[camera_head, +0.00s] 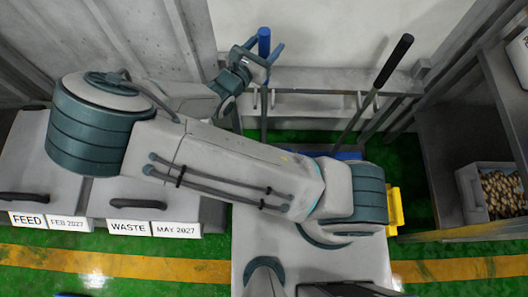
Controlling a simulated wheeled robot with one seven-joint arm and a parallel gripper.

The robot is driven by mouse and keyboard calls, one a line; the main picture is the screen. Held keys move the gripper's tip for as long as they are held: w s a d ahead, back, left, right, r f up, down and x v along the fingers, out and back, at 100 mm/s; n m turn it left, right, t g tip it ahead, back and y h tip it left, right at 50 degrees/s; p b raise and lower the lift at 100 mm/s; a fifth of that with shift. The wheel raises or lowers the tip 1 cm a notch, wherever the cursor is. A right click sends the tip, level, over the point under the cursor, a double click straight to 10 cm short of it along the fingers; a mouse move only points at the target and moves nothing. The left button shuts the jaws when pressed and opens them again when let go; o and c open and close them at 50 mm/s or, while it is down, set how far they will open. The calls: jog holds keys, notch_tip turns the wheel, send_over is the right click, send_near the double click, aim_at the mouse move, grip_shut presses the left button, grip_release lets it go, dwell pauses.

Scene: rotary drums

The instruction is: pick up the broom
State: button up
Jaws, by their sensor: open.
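Two long-handled tools stand against the back wall rack. One has a blue grip end (264,40) on an upright dark pole. The other has a black grip (396,58) and leans to the right. The heads of both are hidden behind my arm, so I cannot tell for sure which one is the broom. My gripper (264,53) is open at the top of the blue-ended pole, with its fingers on either side of the blue grip. I cannot tell whether they touch it.
A metal rack (318,105) runs along the wall behind the poles. Bins labelled FEED (28,220) and WASTE (128,228) stand left. A shelf at right holds a grey crate (468,190) of brown pieces. A yellow object (395,210) shows beside my arm. Green floor is partly clear.

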jog(key=shift+w+d, duration=0.4)
jog(key=shift+w, duration=0.05)
jog(key=c, duration=1.2)
jog(key=shift+o, duration=0.3)
jog(key=shift+r, duration=0.1)
